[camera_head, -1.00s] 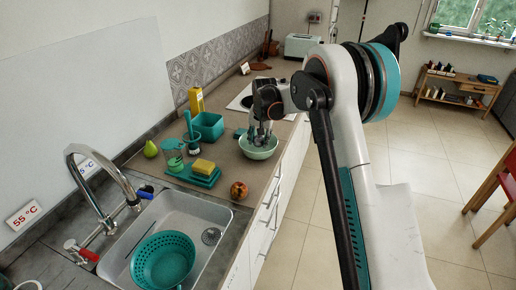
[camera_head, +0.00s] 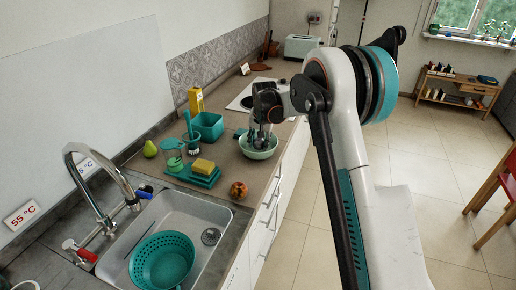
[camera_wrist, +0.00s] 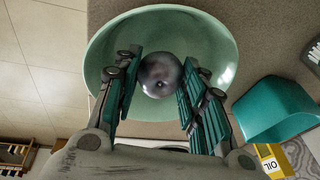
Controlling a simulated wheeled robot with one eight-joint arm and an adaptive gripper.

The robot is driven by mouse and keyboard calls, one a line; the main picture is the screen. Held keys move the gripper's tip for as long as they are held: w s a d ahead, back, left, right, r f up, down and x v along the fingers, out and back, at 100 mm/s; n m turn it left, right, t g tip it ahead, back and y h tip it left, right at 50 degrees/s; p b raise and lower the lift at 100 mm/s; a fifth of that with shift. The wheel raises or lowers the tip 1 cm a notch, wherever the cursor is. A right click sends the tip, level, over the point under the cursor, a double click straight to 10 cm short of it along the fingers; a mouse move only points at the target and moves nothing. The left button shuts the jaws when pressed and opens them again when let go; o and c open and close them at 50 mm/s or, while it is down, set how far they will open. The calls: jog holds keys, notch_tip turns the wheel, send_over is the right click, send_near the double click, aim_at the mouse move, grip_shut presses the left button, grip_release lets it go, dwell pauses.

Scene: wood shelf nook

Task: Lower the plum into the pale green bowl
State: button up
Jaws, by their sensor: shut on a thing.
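The pale green bowl (camera_head: 259,153) stands on the counter near its right edge. It also shows in the wrist view (camera_wrist: 222,38), with its inside facing the camera. My gripper (camera_wrist: 163,72) is shut on the dark purple plum (camera_wrist: 159,76), with a finger on each side of it. The plum shows against the bowl's inside, and I cannot tell whether it touches the bowl. In the head view my gripper (camera_head: 262,138) points down over the bowl, and the plum is hidden behind the fingers and rim.
A teal box (camera_head: 209,126) stands behind and left of the bowl. A sponge on a teal tray (camera_head: 203,178), a peach-like fruit (camera_head: 239,190) and a green pear (camera_head: 150,149) lie nearer. The sink (camera_head: 207,222) is in front. The counter edge drops off right of the bowl.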

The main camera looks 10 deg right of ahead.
jog(key=shift+f+b, duration=0.35)
jog(key=shift+f, duration=0.25)
dwell(0.3)
dwell(0.4)
jog(key=o, duration=1.2)
jog(key=s+r+n+t, duration=0.1)
jog(key=s+r, duration=0.6)
jog(key=r, duration=0.3)
jog(key=s+r, duration=0.7)
jog(key=r, duration=0.2)
jog(key=s+r+n+t, duration=0.2)
jog(key=s+r+n, duration=0.1)
jog(key=s, duration=2)
jog(key=shift+n+t, duration=0.5)
jog(key=shift+n, duration=0.4)
jog(key=s+f, duration=0.2)
jog(key=s, duration=0.1)
jog(key=s+f, duration=0.1)
jog(key=s, duration=0.2)
jog(key=s+f, duration=0.2)
jog(key=s, duration=0.1)
jog(key=shift+s+a+f, duration=0.1)
jog(key=shift+s+f, duration=0.1)
jog(key=shift+f, duration=0.1)
